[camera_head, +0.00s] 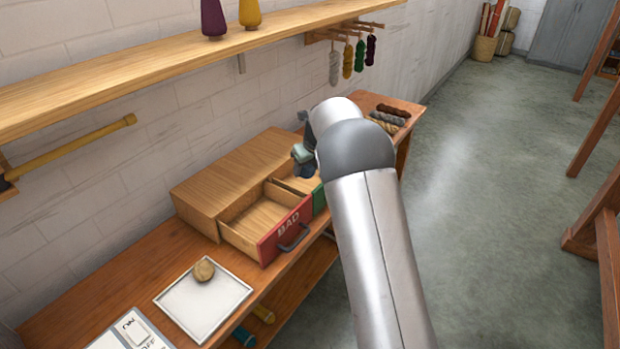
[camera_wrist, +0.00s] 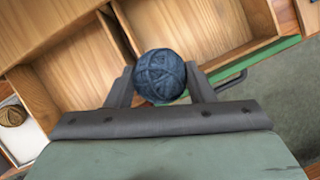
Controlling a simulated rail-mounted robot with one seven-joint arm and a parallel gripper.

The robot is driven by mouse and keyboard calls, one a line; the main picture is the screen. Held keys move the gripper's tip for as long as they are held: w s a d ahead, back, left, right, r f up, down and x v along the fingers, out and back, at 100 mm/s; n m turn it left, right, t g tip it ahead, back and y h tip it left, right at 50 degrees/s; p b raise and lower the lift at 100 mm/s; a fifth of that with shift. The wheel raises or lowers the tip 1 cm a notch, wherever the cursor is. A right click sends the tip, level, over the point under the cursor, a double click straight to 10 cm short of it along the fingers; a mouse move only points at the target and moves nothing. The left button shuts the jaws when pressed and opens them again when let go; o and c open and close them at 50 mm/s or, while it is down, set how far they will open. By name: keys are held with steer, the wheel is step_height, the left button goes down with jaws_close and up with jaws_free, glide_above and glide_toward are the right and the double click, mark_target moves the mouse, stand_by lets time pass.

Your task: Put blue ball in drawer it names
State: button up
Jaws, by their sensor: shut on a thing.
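The blue ball (camera_wrist: 160,76) is a dark blue ball of wool. My gripper (camera_wrist: 160,84) is shut on it, with one finger on each side. In the wrist view the ball appears over the front part of an open drawer with a green front (camera_wrist: 286,46). In the head view my arm hides most of this drawer, and its green front (camera_head: 319,198) shows only as a strip. To its left is an open drawer with a red front (camera_head: 284,232) marked "BAD". Both drawers look empty where I can see inside. Any word on the green front is hidden.
The wooden drawer cabinet (camera_head: 236,168) stands on a bench against the wall. A white tray (camera_head: 225,310) with a tan ball (camera_head: 204,270) lies at the left. Several skeins (camera_head: 391,113) lie on the bench beyond my arm. A shelf (camera_head: 150,66) runs above.

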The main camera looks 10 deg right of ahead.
steer(key=w+f+p, duration=0.1)
steer(key=w+f, duration=0.1)
steer(key=w, duration=0.1)
steer(key=w+d+f, duration=0.1)
steer(key=w+f, duration=0.2)
steer(key=w+d+f+p, duration=0.1)
steer(key=w+f, duration=0.1)
steer(key=w, duration=0.1)
steer(key=shift+d+f+p, duration=0.2)
steer(key=shift+f+p, duration=0.1)
steer(key=shift+f, duration=0.1)
steer(key=shift+w+f+p, duration=0.1)
steer(key=shift+f+p, duration=0.2)
steer(key=shift+f, duration=1.3)
steer(key=shift+f, duration=0.2)
steer(key=o, duration=1.1)
steer(key=shift+c, duration=0.2)
steer(key=shift+r, duration=0.15)
